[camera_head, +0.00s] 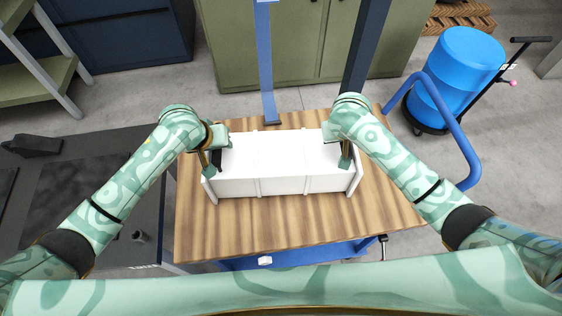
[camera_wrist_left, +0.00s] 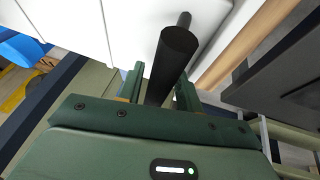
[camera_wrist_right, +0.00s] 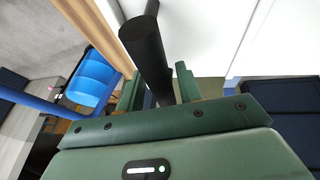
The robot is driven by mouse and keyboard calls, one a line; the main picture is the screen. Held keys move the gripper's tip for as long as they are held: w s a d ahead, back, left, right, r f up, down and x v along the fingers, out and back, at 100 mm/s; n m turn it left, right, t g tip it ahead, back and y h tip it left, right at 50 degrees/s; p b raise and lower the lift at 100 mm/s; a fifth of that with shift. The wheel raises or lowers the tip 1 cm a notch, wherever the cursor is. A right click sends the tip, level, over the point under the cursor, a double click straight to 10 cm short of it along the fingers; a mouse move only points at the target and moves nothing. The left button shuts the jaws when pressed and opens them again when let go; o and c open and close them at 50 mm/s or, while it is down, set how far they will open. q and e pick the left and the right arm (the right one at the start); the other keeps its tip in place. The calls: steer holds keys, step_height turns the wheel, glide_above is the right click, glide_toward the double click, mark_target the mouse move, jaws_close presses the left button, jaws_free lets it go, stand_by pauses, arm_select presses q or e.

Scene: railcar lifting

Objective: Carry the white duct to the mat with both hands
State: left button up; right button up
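The white duct (camera_head: 275,163), a long ribbed box, lies crosswise over the wooden top of a cart; I cannot tell whether it touches the top. My left gripper (camera_head: 210,165) is at its left end, with the fingers close on both sides of a black bar handle (camera_wrist_left: 172,52). My right gripper (camera_head: 345,155) is at its right end, closed likewise about a second black handle (camera_wrist_right: 145,45). The duct's white side also shows in both wrist views. A flat dark mat (camera_head: 77,183) lies on the grey table to the left.
The wooden cart top (camera_head: 285,232) has bare room in front of the duct. The dark grey table (camera_head: 150,165) stands close to its left. A blue cart handle (camera_head: 455,130) curves up at the right, near a blue barrel (camera_head: 460,65). Green cabinets and a blue post (camera_head: 265,65) stand behind.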

arm_select(q)
jaws_close()
arm_select(e)
jaws_close()
arm_select(q)
steer(key=shift+r, duration=0.1)
arm_select(e)
steer(key=shift+r, duration=0.1)
stand_by(0.8)
